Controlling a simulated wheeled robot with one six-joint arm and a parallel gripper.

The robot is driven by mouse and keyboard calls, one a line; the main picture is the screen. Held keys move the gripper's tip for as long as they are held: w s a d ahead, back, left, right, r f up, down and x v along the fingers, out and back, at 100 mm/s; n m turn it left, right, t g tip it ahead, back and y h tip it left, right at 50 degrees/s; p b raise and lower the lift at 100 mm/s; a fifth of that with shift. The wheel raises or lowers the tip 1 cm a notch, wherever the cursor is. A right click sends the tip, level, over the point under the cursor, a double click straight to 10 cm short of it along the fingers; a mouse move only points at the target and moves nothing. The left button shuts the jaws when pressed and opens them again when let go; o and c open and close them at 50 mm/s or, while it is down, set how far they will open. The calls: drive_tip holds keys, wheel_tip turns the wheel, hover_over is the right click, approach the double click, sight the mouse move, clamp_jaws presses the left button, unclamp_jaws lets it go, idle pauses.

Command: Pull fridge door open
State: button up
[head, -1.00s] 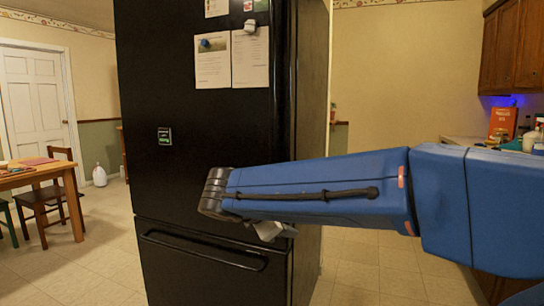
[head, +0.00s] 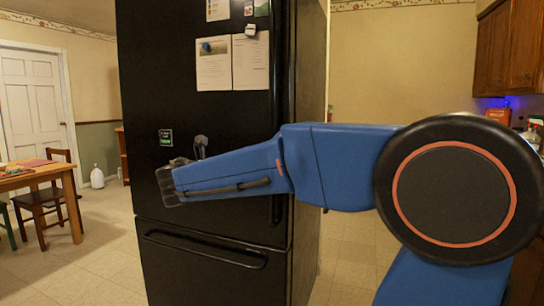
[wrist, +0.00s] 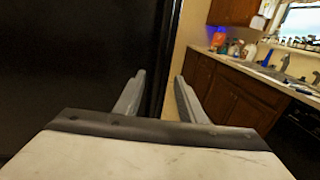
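The black fridge (head: 215,120) stands upright in the middle of the head view, its upper door closed. A dark vertical handle (head: 277,90) runs along the right edge of that door; my arm crosses in front of its lower part. My gripper (head: 186,165) is in front of the door, left of the handle in the head view. In the wrist view my gripper (wrist: 158,88) has its two fingers apart with nothing seen held between them. The fridge (wrist: 70,70) fills the left there, and its edge shows between the fingers. I cannot tell whether the fingers touch it.
A freezer drawer handle (head: 205,250) is below. Papers (head: 232,62) hang on the door. A wooden table (head: 40,178) and chair (head: 48,200) stand at left, with open floor before the fridge. A counter with a sink (wrist: 275,72) is at right in the wrist view.

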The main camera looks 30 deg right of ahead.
drive_tip(key=x, duration=1.3)
drive_tip(key=shift+c, duration=0.5)
clamp_jaws()
